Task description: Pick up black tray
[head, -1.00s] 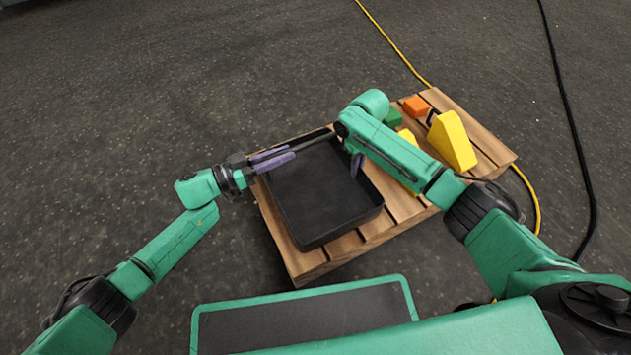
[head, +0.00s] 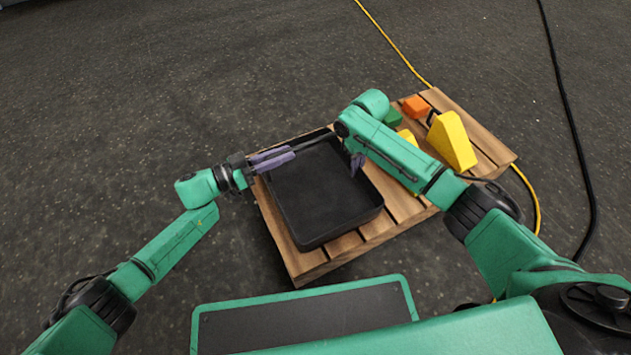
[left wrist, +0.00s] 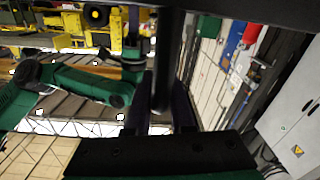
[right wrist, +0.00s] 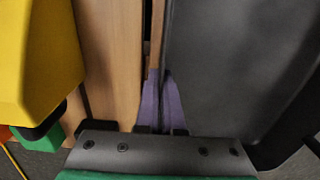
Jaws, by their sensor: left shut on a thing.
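The black tray (head: 325,200) is a shallow square tray on the wooden pallet, seen in the head view. My left gripper (head: 272,160) is shut on the tray's far-left wall; in the left wrist view a dark bar, the tray wall (left wrist: 162,65), runs between its fingers. My right gripper (head: 357,163) is at the tray's right wall. In the right wrist view its purple fingers (right wrist: 160,98) are close together at the tray's edge, with the tray (right wrist: 230,60) on the right. Whether they grip the wall is unclear.
The wooden pallet (head: 305,265) lies under the tray. A yellow wedge (head: 452,140), an orange block (head: 416,106) and a green block (head: 393,117) stand on its right side, near my right arm. A yellow cable (head: 395,45) and a black cable (head: 567,110) cross the floor.

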